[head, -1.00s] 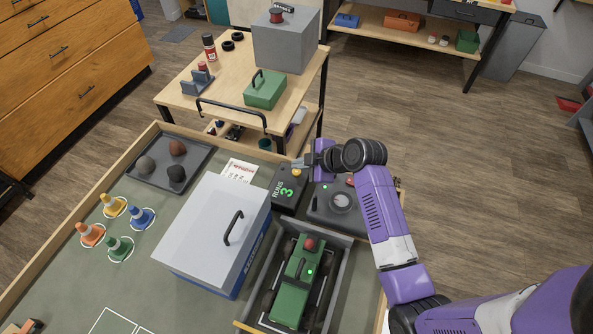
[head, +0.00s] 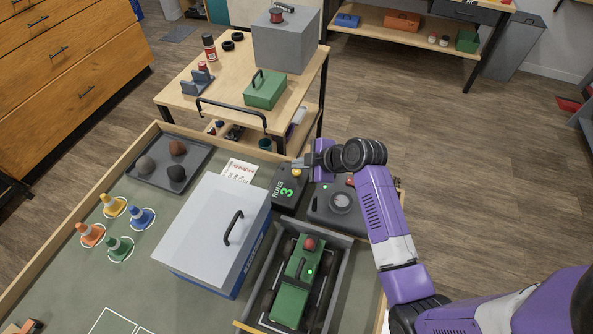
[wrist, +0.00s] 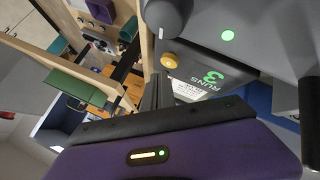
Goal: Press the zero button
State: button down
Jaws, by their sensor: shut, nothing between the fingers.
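The dark counter box (head: 288,194) reads "RUNS" with a green 3. A yellow round button (head: 296,173) sits at its far end; I take it for the zero button. My gripper (head: 300,162) is shut and empty, close by this button. In the wrist view, the yellow button (wrist: 169,61) stands out from the box (wrist: 215,68), just beyond my shut fingertips (wrist: 160,78). A small gap seems to show between them, but I cannot be sure about contact.
A grey control box (head: 325,212) with a round dial stands right of the counter. A grey lidded case (head: 205,225) is to its left. A tray with a green crawler (head: 293,290) lies in front. The bench's wooden rim (head: 222,149) runs behind.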

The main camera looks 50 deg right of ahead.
aim_at(299, 173)
jog(key=shift+f, duration=0.1)
jog(key=shift+f+b, duration=0.3)
jog(key=shift+b, duration=0.05)
jog(key=shift+f+b, duration=0.3)
jog(key=shift+f, duration=0.15)
dwell(0.6)
jog(key=shift+r, duration=0.1)
jog(key=shift+r+p, duration=0.65)
jog(key=shift+r, duration=0.1)
jog(key=shift+r, duration=0.15)
notch_tip(299, 173, up, 5)
jog(key=p, duration=0.4)
dwell(1.0)
